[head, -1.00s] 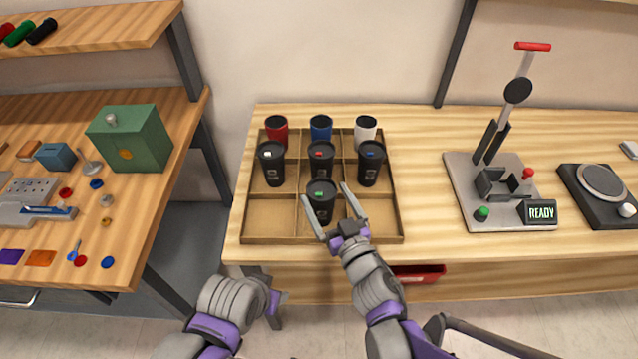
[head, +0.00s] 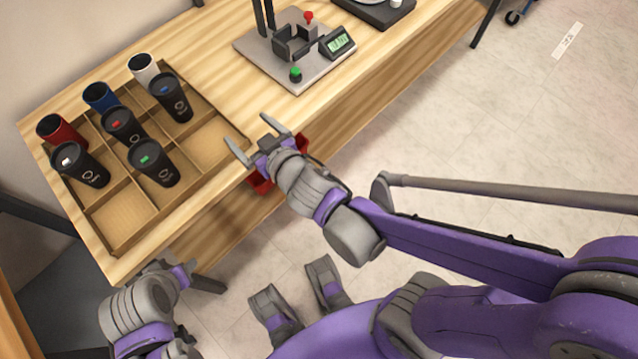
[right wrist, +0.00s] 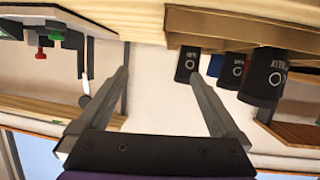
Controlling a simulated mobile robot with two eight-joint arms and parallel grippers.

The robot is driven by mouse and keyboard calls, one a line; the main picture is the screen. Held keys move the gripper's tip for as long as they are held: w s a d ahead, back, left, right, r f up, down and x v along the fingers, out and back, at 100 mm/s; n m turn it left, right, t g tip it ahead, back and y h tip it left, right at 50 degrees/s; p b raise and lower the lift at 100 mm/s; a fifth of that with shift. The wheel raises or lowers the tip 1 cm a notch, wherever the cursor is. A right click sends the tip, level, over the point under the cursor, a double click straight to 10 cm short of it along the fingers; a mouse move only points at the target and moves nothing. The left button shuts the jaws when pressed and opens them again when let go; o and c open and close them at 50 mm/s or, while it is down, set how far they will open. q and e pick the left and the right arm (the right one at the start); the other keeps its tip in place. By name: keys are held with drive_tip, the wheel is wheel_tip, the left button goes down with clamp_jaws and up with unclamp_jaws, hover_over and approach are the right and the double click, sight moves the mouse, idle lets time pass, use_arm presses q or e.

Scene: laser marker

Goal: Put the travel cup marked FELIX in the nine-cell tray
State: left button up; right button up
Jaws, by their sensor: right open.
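The nine-cell tray (head: 122,240) lies on the wooden bench at left in the head view. A black lidded travel cup with a green tag (head: 153,165) stands in its front middle cell. Black cups with white (head: 80,167), red (head: 123,128) and blue (head: 172,100) tags fill the middle row. My right gripper (head: 250,134) is open and empty, right of the tray near the bench's front edge. My left gripper (head: 186,279) is low before the bench, its jaws unclear.
Red (head: 62,134), blue (head: 101,98) and white (head: 142,69) cups fill the back row. The front left and front right cells are empty. A marking machine (head: 295,55) stands farther right. A red bin (head: 262,183) hangs under the bench edge.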

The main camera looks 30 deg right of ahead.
drive_tip(key=s+d+f+m+g+h, duration=0.2)
drive_tip(key=s+d+f+g+h, duration=0.25)
drive_tip(key=s+d, duration=0.35)
drive_tip(key=s+d+f+g+y, duration=0.1)
drive_tip(key=s+f+g+y, duration=0.1)
drive_tip(key=s+g, duration=0.3)
drive_tip(key=s+f, duration=0.1)
drive_tip(key=s, duration=0.3)
drive_tip(key=shift+d+f, duration=0.15)
drive_tip(key=shift+d, duration=0.25)
